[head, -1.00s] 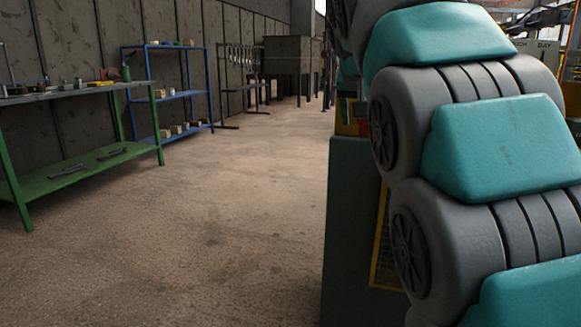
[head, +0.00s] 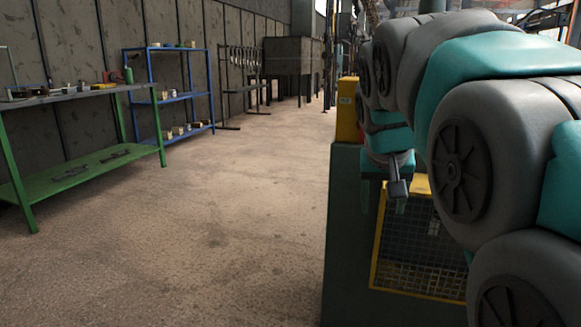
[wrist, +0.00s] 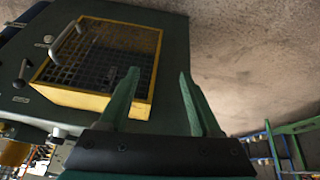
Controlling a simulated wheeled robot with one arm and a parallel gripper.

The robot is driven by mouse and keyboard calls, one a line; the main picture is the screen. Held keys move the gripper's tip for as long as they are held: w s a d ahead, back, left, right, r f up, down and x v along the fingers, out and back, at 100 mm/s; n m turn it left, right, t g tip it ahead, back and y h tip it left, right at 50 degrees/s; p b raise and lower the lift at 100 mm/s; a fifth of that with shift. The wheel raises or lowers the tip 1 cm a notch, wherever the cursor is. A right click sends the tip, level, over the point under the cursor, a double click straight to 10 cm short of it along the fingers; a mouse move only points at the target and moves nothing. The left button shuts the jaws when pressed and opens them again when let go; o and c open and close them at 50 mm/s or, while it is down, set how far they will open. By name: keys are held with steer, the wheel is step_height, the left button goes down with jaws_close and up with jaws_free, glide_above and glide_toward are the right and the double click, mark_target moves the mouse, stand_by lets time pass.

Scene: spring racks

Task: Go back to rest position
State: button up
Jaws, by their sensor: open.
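My gripper (wrist: 158,92) is open, with its two green fingers spread and nothing between them in the wrist view. Its fingers point toward the front of a dark green machine cabinet (wrist: 172,62) with a yellow-framed mesh panel (wrist: 120,105). In the head view my teal and grey arm fills the right side. The arm's end hangs in front of the same cabinet (head: 345,235), partly covering it. I cannot tell the exact gap between the fingers and the cabinet.
A green workbench (head: 85,172) with tools stands at the left. A blue shelf rack (head: 180,93) and a rack of hanging parts (head: 243,88) stand behind it, with a dark metal bin (head: 290,57) farther back. The floor between them and the cabinet is clear.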

steer(key=s+f+n+g+p, duration=0.1)
steer(key=s+f+g, duration=0.1)
steer(key=s+f, duration=0.4)
steer(key=s+a+f+g+y+p, duration=0.1)
steer(key=s+f, duration=0.6)
steer(key=s, duration=0.7)
steer(key=s+a+f+n+g+y+p, duration=0.1)
steer(key=s+f+g+p, duration=0.1)
steer(key=s+f, duration=0.5)
steer(key=s+g, duration=0.1)
steer(key=s, duration=0.3)
steer(key=shift+f+n+g, duration=0.15)
steer(key=shift+n+g, duration=0.15)
steer(key=shift+g, duration=0.1)
